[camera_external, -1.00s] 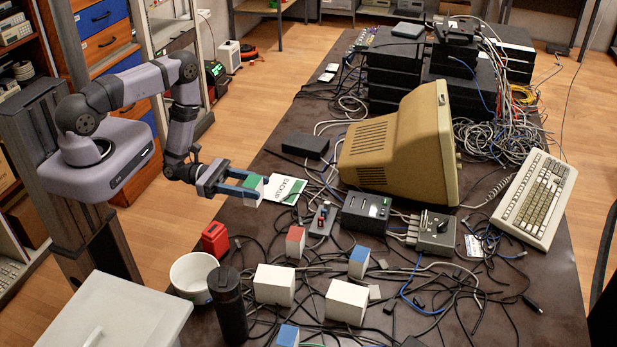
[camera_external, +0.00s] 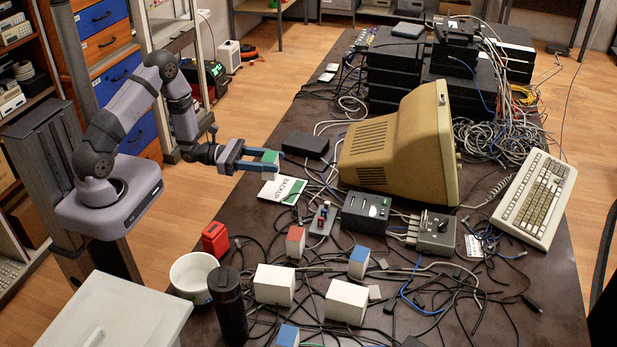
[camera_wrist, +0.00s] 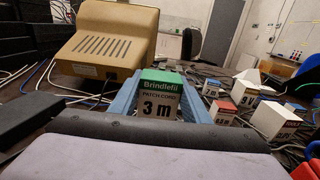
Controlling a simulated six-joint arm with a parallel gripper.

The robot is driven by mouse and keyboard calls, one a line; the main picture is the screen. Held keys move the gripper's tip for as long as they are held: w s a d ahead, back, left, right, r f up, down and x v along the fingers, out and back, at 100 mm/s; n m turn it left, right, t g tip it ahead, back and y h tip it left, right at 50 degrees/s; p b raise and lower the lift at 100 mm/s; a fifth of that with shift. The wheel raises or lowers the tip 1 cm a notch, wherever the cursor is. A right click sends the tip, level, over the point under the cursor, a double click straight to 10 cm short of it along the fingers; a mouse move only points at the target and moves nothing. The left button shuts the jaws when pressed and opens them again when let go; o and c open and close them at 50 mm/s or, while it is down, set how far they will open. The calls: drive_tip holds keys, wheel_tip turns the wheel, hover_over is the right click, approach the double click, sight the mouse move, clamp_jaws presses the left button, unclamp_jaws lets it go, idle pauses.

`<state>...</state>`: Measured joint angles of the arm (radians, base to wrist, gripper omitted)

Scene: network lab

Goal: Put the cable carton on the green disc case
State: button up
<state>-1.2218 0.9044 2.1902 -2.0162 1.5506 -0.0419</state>
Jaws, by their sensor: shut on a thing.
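The cable carton (camera_external: 268,157) has a green top and white sides. In the wrist view its label on the carton (camera_wrist: 158,107) reads "Brindlefil PATCH CORD 3 m". My gripper (camera_external: 267,164) is shut on it, with a blue finger on each side, and holds it upright above the table. The green disc case (camera_external: 281,191), white and green and marked "BACKUP", lies flat on the table just below the carton in the external view. The gap between them is hard to judge. The case does not show in the wrist view.
A beige monitor (camera_external: 385,155) stands right of the case, with a black box (camera_external: 306,145) behind. Several other cartons, including a red-topped one (camera_external: 295,241), stand nearer among loose cables.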

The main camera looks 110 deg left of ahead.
drive_tip(key=w+a+r+m+h+b, duration=0.1)
drive_tip(key=a+b, duration=0.1)
drive_tip(key=a, duration=0.4)
drive_tip(key=shift+w+r+h, duration=0.15)
drive_tip(key=shift+w+h, duration=0.15)
drive_tip(key=shift+h, duration=0.1)
hover_over(284, 187)
drive_tip(key=shift+f, duration=5)
drive_tip(key=shift+f, duration=0.15)
drive_tip(key=o, duration=1.1)
